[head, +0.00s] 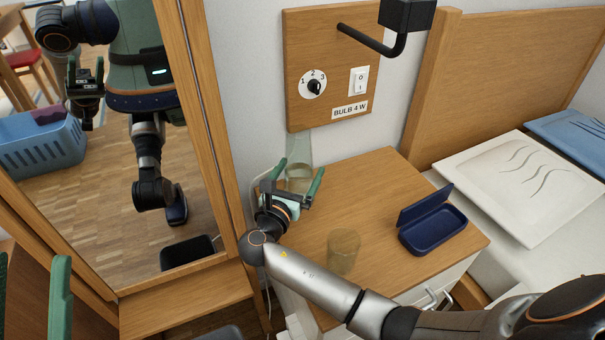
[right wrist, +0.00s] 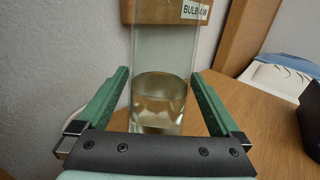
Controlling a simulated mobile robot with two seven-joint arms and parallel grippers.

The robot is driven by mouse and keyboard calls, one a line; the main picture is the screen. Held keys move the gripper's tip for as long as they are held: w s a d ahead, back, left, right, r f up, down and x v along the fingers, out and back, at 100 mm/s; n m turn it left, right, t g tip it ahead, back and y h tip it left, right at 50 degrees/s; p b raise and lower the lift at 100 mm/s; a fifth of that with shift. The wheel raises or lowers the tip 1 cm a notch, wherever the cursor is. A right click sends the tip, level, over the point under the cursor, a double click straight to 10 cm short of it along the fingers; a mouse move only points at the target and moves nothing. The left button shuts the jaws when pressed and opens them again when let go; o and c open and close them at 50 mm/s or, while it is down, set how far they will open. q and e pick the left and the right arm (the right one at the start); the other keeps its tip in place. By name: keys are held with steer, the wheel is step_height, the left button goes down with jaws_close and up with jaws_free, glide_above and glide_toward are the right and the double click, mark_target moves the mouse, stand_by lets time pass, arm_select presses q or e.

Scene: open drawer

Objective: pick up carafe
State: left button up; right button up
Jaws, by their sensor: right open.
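The carafe (head: 299,150) is a tall clear glass vessel with some liquid in its lower part. It stands upright at the back left corner of the wooden nightstand (head: 385,185). My right gripper (head: 299,172) is open around it, one green finger on each side. In the right wrist view the carafe (right wrist: 163,75) stands between the spread fingers (right wrist: 163,95), with a gap visible on both sides.
A clear tumbler (head: 343,252) stands on the nightstand near my right forearm. An open dark blue case (head: 432,232) lies at its right. A wooden wall panel (head: 318,40) with a black lamp arm (head: 365,40) is above the carafe. A mirror (head: 125,200) is at left.

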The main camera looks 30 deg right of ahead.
jaws_close()
steer(key=shift+r, duration=0.15)
stand_by(0.9)
